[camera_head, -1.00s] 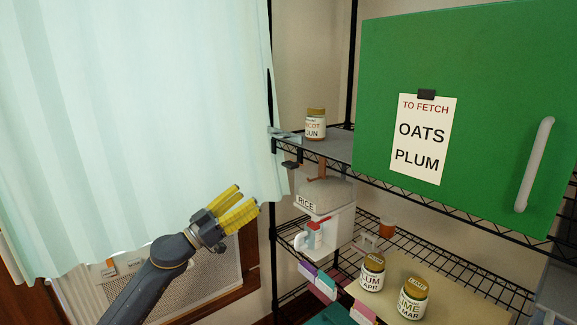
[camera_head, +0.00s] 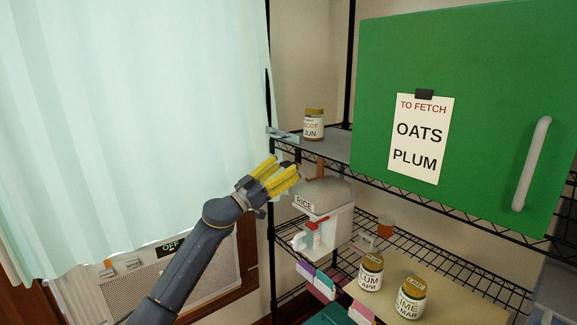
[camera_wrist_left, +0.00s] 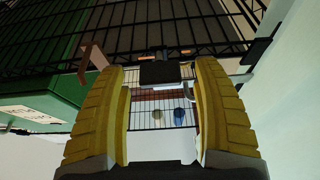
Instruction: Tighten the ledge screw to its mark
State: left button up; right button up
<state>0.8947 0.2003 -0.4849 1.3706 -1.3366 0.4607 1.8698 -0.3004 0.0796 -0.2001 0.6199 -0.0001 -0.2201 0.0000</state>
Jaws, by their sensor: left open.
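My left gripper (camera_head: 285,166) is open, with its yellow fingers reaching up and right toward the underside of the shelf's left front corner. A small grey-blue ledge (camera_head: 284,133) sits on that corner. In the head view the fingers cover the spot beneath it. In the left wrist view the two fingers (camera_wrist_left: 156,75) stand apart, and a dark block (camera_wrist_left: 159,72) shows between their tips, under the wire shelf. It may be the ledge screw or its clamp. I cannot make out a mark on it, nor whether the fingers touch it. My right gripper is out of view.
A rice dispenser (camera_head: 322,195) hangs under the shelf, close right of the fingers, with a brown bracket (camera_head: 319,170) above it. An apricot jar (camera_head: 314,125) stands on top. A green door (camera_head: 480,80) is at right, a pale curtain (camera_head: 130,120) at left. Jars stand below.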

pick_arm(q)
jog(key=shift+x, duration=0.95)
jog(key=shift+r, duration=0.1)
jog(key=c, duration=1.3)
